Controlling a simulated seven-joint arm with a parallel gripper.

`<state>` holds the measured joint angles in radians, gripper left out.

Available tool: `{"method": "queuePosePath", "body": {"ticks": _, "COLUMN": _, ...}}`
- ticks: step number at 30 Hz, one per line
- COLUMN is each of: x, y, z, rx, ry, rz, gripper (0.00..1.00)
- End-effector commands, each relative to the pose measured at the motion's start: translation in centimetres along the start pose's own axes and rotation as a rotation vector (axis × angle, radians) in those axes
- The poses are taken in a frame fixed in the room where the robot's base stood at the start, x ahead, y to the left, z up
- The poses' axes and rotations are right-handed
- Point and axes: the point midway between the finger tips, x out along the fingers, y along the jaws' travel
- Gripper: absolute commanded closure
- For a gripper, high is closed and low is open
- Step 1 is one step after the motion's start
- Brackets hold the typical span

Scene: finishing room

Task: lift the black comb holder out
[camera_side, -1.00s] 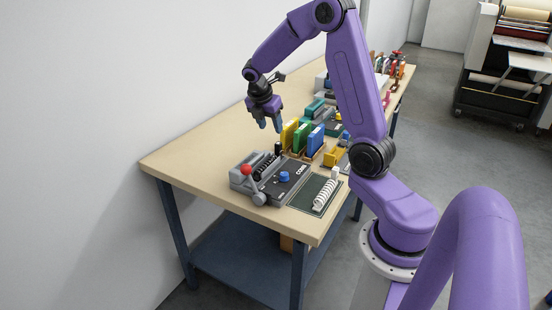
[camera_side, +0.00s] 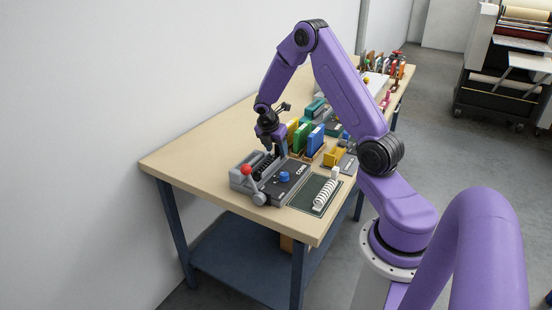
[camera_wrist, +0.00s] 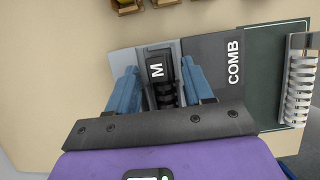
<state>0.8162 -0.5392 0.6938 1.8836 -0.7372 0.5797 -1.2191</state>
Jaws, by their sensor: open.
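The black comb holder (camera_wrist: 158,66), marked with a white M, stands at the grey comb machine (camera_wrist: 212,55) in the wrist view. Black ridges show just below its label. My gripper (camera_wrist: 160,76) is open, with one blue finger on each side of the holder; I cannot tell whether either touches it. In the side view my gripper (camera_side: 276,146) is down at the back of the comb machine (camera_side: 290,181), and its fingers mostly hide the holder.
A white comb (camera_side: 325,194) lies on a dark green mat (camera_side: 303,203) at right. Yellow, green and blue upright pieces (camera_side: 315,138) stand close behind my gripper. The table's left part is clear.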

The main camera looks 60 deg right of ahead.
Motion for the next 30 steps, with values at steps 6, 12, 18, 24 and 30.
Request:
{"method": "queuePosePath", "body": {"ticks": 6, "x": 1.35, "y": -0.01, "z": -0.05, "rx": -0.001, "ry": 0.001, "rz": 0.001, "gripper": 0.49}}
{"method": "queuePosePath", "body": {"ticks": 12, "x": 1.34, "y": -0.01, "z": -0.04, "rx": 0.000, "ry": 0.000, "rz": 0.001, "gripper": 0.49}}
{"method": "queuePosePath", "body": {"ticks": 18, "x": 1.34, "y": -0.02, "z": -0.03, "rx": -0.001, "ry": 0.000, "rz": 0.001, "gripper": 1.00}}
{"method": "queuePosePath", "body": {"ticks": 24, "x": 1.32, "y": -0.02, "z": -0.02, "rx": -0.001, "ry": 0.000, "rz": 0.001, "gripper": 1.00}}
{"method": "queuePosePath", "body": {"ticks": 30, "x": 0.91, "y": 0.01, "z": 0.18, "rx": -0.001, "ry": -0.001, "rz": 0.001, "gripper": 1.00}}
